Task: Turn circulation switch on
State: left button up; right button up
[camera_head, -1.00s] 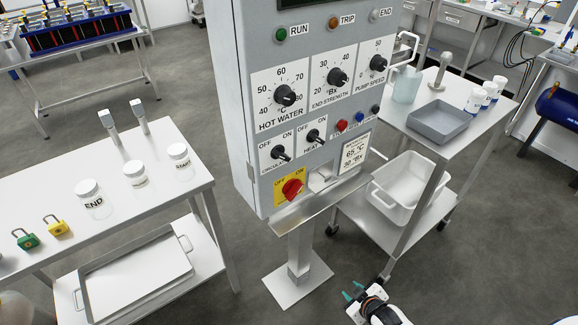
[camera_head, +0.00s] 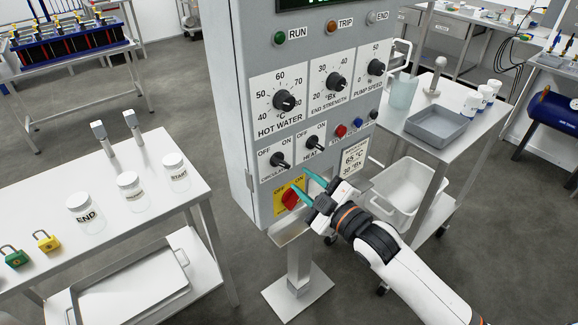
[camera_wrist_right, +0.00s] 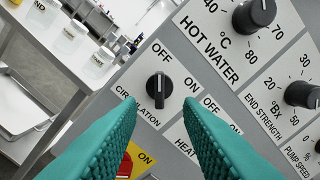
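The circulation switch (camera_head: 278,161) is a black knob on a white plate at the lower left of the grey panel. In the right wrist view the knob (camera_wrist_right: 160,86) has its white mark toward OFF. My right gripper (camera_head: 300,178) is open and empty, its teal fingers pointing at the panel just below and right of the switch in the head view. In the right wrist view the gripper (camera_wrist_right: 160,102) has its fingertips on both sides of the knob's line, apparently still short of it. My left gripper is not in view.
The heat switch (camera_head: 312,143) sits right beside it. A red rotary handle (camera_head: 290,199) on a yellow plate is just below, close to the fingers. The hot water dial (camera_head: 284,100) is above. A metal ledge (camera_head: 285,234) juts out under the panel.

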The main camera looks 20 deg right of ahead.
aim_at(285, 166)
jog(key=x, duration=0.6)
jog(key=shift+w+p, duration=0.1)
jog(key=shift+p, duration=0.3)
jog(key=shift+c, duration=0.4)
grip_shut()
